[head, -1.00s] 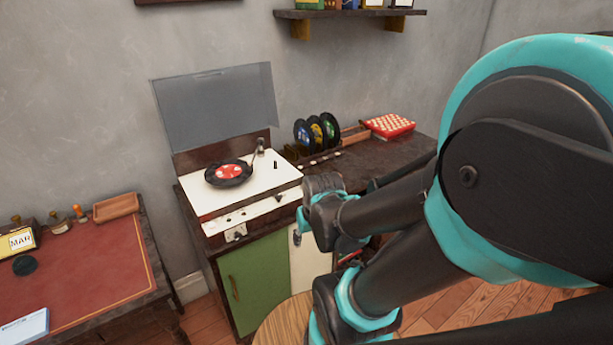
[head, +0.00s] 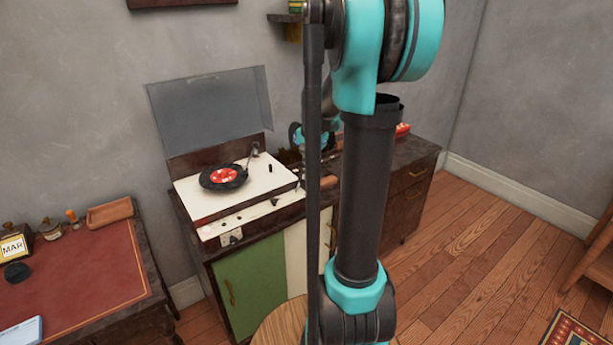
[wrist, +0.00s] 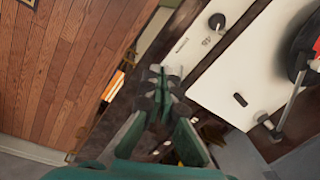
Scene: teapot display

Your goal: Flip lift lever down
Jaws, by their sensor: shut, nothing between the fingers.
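The record player (head: 235,192) has a white deck with a black record with a red label (head: 224,176) on it. The tonearm (head: 252,158) is at the deck's back right; in the wrist view the tonearm (wrist: 290,102) reaches toward the record. A small dark peg (head: 270,168), perhaps the lift lever, stands on the deck's right part; it also shows in the wrist view (wrist: 240,99). My gripper (wrist: 162,76) is shut and empty, beside the deck and apart from the peg. In the head view my arm mostly hides it.
The clear lid (head: 210,108) stands open behind the deck. A dark cabinet (head: 408,190) extends right of the player, partly behind my arm. A red-topped desk (head: 80,262) is at left. A round wooden top (head: 278,328) is in front.

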